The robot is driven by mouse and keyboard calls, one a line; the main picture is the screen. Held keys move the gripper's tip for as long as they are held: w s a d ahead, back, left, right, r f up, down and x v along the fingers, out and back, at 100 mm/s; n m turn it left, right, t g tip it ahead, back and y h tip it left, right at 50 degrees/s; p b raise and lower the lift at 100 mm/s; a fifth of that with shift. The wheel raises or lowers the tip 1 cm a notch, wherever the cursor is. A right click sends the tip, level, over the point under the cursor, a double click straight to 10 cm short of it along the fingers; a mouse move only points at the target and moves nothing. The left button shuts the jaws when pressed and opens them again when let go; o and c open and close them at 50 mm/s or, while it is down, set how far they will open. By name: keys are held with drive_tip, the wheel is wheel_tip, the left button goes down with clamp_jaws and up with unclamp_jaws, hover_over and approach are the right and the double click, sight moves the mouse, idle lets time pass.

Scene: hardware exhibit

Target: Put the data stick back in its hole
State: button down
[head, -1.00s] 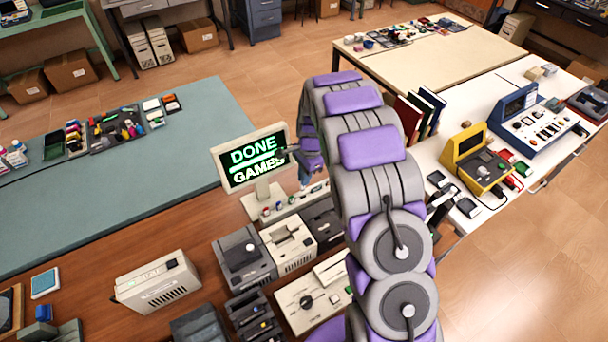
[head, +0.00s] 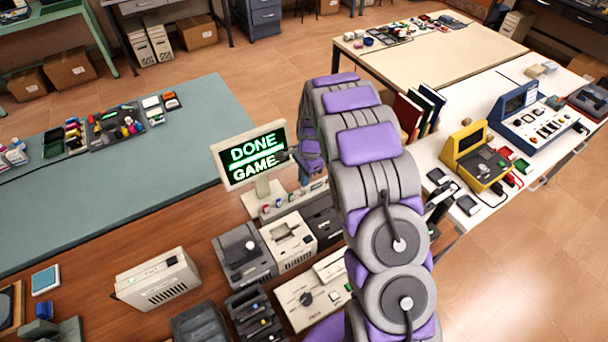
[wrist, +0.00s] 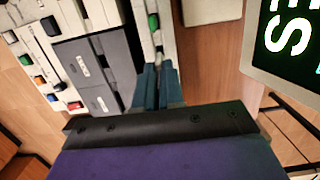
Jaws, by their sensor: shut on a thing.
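My gripper (wrist: 158,70) shows in the wrist view with its two blue fingers close together. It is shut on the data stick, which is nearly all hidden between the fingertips. The fingertips are over a narrow pale strip (wrist: 140,8) with a green knob (wrist: 153,22) on it. The hole cannot be made out, and I cannot tell whether the stick touches the strip. In the head view my arm hides most of the gripper, beside the right edge of the monitor (head: 226,178).
Grey and cream console boxes (head: 245,256) stand close by on the brown table (head: 205,225). A beige box (head: 158,280) is at left. A yellow device (head: 470,165) and a blue console (head: 525,120) stand on the white table at right.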

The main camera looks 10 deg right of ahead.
drive_tip(key=shift+f, duration=1.65)
drive_tip(key=c, duration=1.2)
unclamp_jaws()
drive_tip(key=shift+o, duration=0.2)
drive_tip(key=shift+r, duration=0.1)
drive_tip(key=shift+r+p, duration=1.4)
drive_tip(key=shift+r, duration=2.5)
